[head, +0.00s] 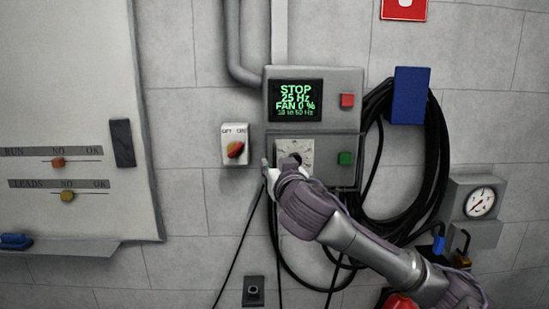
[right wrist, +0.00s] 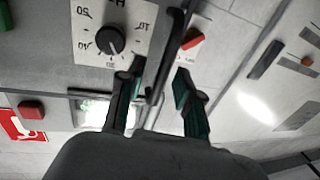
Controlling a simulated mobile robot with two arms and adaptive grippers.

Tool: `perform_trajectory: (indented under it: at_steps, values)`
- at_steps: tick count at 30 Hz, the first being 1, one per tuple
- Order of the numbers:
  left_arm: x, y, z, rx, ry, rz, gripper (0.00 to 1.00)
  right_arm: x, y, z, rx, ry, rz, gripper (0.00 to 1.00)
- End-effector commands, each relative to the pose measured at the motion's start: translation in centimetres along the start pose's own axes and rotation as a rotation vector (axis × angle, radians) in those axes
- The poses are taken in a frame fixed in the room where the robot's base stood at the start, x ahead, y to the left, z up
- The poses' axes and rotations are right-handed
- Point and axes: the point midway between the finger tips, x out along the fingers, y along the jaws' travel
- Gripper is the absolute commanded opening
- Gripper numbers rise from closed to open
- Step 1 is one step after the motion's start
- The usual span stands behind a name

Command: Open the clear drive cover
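The grey drive box (head: 313,75) hangs on the wall, with a lit display reading STOP, 25 Hz, FAN 0 %. Its lower part carries a white dial plate (head: 307,147) with a black knob. My right gripper (head: 276,168) is in front of the lower left of this plate. In the right wrist view its two fingers (right wrist: 160,70) are apart, beside the black knob (right wrist: 111,40). A dark upright bar (right wrist: 172,50) shows between the fingers; I cannot tell whether they touch it. I cannot make out the clear cover itself. My left gripper is out of view.
Red (head: 347,100) and green (head: 345,158) buttons are on the box's right side. Black cable coils (head: 437,150) hang to the right from a blue holder (head: 410,95). A whiteboard (head: 75,110) is at left.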

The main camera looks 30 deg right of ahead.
Motion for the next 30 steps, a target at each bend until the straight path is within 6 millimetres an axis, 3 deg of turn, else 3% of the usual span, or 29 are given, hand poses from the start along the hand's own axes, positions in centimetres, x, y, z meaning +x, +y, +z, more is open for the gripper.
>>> perform_trajectory:
  at_steps: [12, 19, 30]
  values:
    - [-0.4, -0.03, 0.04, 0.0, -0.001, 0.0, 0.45, 0.99, -0.04, 0.09, 0.0, 0.0, -0.001, 0.35]
    - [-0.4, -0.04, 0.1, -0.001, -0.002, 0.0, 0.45, 0.97, -0.03, 0.08, 0.0, 0.0, -0.001, 0.0]
    - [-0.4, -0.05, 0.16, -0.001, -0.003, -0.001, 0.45, 0.96, -0.01, 0.08, 0.0, -0.001, -0.001, 0.0]
